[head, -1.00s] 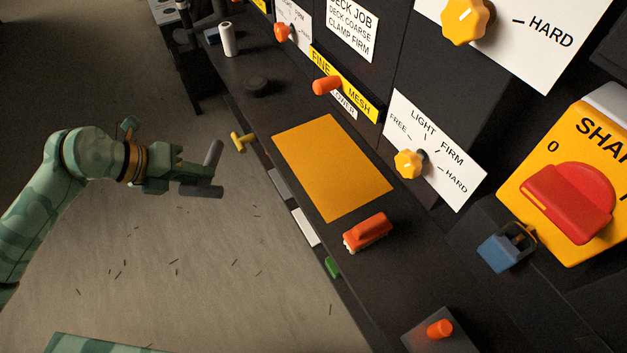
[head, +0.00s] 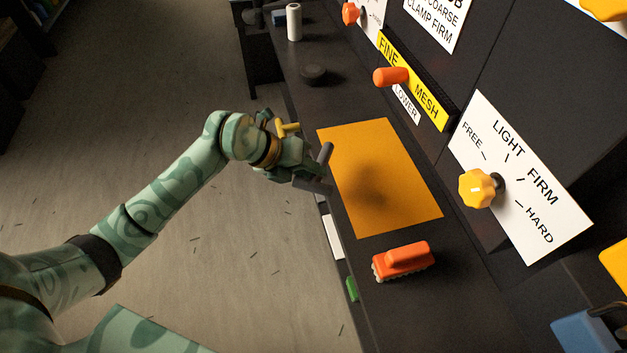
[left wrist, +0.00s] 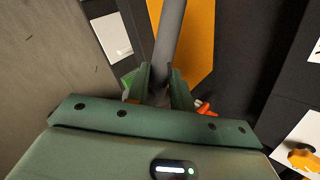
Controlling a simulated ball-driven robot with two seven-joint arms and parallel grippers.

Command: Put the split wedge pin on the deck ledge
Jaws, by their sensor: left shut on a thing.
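My left gripper (head: 308,172) is shut on a grey, rod-like piece with a crosswise part (head: 325,153), which I take for the split wedge pin. The gripper and pin are at the near edge of the dark deck ledge (head: 290,60), beside the left border of its flat orange-yellow patch (head: 385,185). A dark shadow lies on the patch. In the left wrist view the grey rod (left wrist: 170,35) stands out from between the two green fingers, in front of the patch (left wrist: 200,45). Whether the pin touches the ledge cannot be told. My right gripper is not in view.
An orange brush (head: 404,261) lies just below the patch. A dark round knob (head: 314,74) and a white cylinder (head: 294,22) stand farther up the ledge. A yellow T-handle (head: 288,128) shows behind my gripper. An orange lever (head: 390,77) and a yellow knob (head: 478,188) jut from the panel.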

